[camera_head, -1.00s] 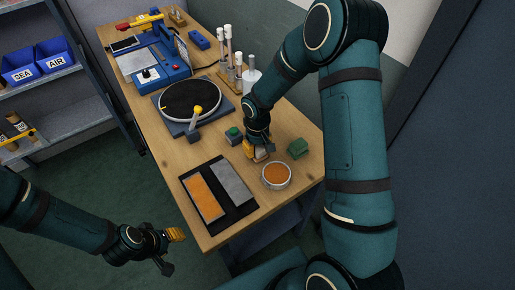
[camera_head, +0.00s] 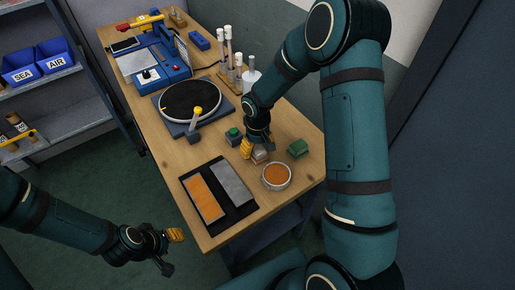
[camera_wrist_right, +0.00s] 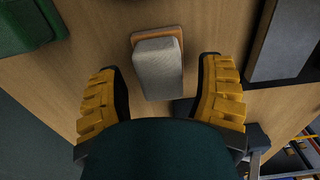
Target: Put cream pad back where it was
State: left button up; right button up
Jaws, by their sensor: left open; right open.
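The cream pad (camera_wrist_right: 158,68) is a pale greyish block with an orange-brown base edge, resting on the wooden table. It also shows small in the head view (camera_head: 260,155), partly hidden by the right gripper. My right gripper (camera_wrist_right: 161,64) is open, with one yellow ridged finger on each side of the pad and a visible gap to both. My left gripper (camera_head: 171,250) is open and empty, off the table's left side above the floor.
A green pad (camera_head: 298,148) lies right of the cream pad, and a round dish of orange material (camera_head: 276,175) stands in front. A black tray (camera_head: 236,211) with orange and grey panels lies front left. A green-topped block (camera_head: 234,134) and turntable (camera_head: 190,100) stand behind.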

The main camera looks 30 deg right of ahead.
aim_at(258, 148)
pick_arm(q)
jog(key=shift+r+p, duration=0.45)
jog(key=shift+r, duration=0.15)
pick_arm(e)
notch_tip(258, 148, up, 11)
pick_arm(q)
jog(key=shift+s, duration=0.15)
pick_arm(e)
jog(key=shift+s, duration=0.15)
